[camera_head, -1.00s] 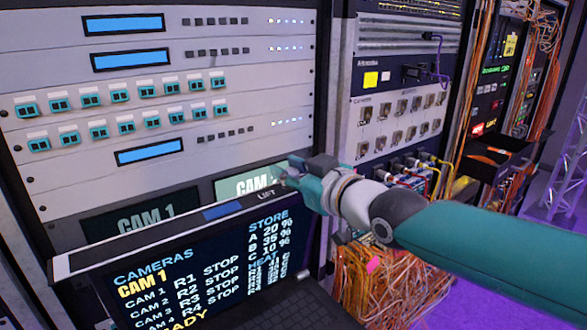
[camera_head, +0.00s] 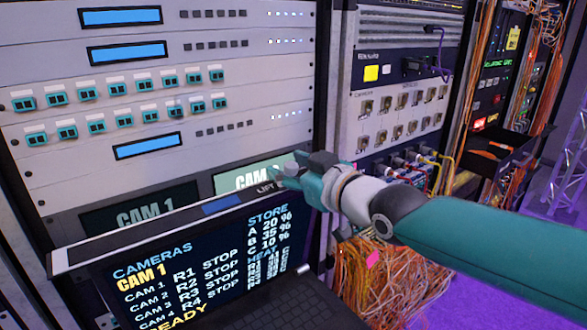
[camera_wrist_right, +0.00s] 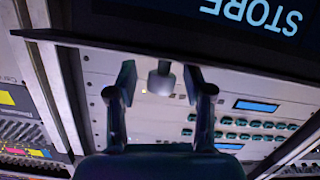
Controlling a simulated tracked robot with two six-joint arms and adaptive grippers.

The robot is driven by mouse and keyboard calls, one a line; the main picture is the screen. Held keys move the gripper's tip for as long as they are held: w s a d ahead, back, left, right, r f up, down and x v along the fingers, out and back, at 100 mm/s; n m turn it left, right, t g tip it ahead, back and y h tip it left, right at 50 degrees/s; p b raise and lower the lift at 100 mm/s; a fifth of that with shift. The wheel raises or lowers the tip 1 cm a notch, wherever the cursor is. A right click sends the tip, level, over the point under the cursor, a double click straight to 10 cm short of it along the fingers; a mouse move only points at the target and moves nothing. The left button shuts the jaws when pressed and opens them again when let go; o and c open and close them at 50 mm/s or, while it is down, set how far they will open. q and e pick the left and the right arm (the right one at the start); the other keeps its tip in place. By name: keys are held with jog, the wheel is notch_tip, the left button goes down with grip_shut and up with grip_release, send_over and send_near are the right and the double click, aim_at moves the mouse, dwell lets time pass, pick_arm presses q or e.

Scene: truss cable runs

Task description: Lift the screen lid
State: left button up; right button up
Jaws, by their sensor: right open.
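The screen lid (camera_head: 190,258) is a dark panel with lit text, standing up at a tilt in the lower left of the head view. Its pale top edge bears the word LIFT near the right end. My right gripper (camera_head: 282,174) is at that end of the edge, and its fingertips are small there. In the right wrist view, my right gripper (camera_wrist_right: 159,82) is open, with its two dark fingers apart. A short grey post (camera_wrist_right: 160,80) shows between them, below the lid edge (camera_wrist_right: 75,40). I cannot tell whether the fingers touch it. My left gripper is out of view.
A rack of grey panels (camera_head: 60,165) with teal buttons stands behind the lid. A keyboard (camera_head: 285,308) lies in front of the screen. An open dark drawer (camera_head: 500,160) juts out at the right. Orange cables (camera_head: 385,285) hang below my right arm.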

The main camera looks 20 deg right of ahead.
jog(key=f+v, duration=0.1)
jog(key=v, duration=0.6)
jog(key=shift+s+r, duration=0.2)
jog(key=shift+r, duration=0.25)
jog(key=shift+d, duration=0.1)
